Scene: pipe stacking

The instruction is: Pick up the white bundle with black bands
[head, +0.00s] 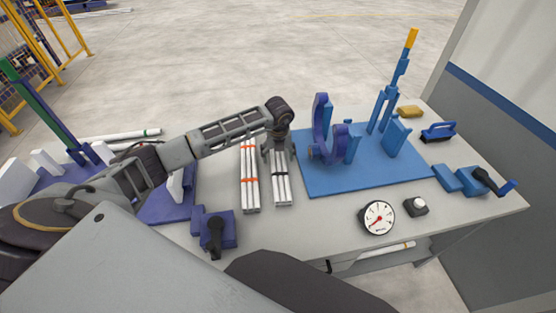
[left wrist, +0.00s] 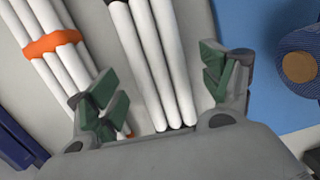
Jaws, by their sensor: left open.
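The white bundle with black bands (head: 283,190) lies lengthwise on the table, just left of the blue mat. It is several white pipes side by side; a black band shows near the top edge of the left wrist view, with the pipes (left wrist: 158,70) running down from it. My left gripper (head: 278,154) is above the bundle's far part and hides some of it. In the left wrist view the left gripper (left wrist: 160,75) is open, its green-padded fingers on either side of the bundle with nothing clamped. I cannot tell its exact height. My right gripper is not in view.
A white bundle with orange bands (head: 250,182) lies close on the left. The blue mat (head: 330,188) with a purple clamp-like part (head: 322,130) is close on the right. A purple block with a black handle (head: 215,230) and a round gauge (head: 377,217) stand nearer the front.

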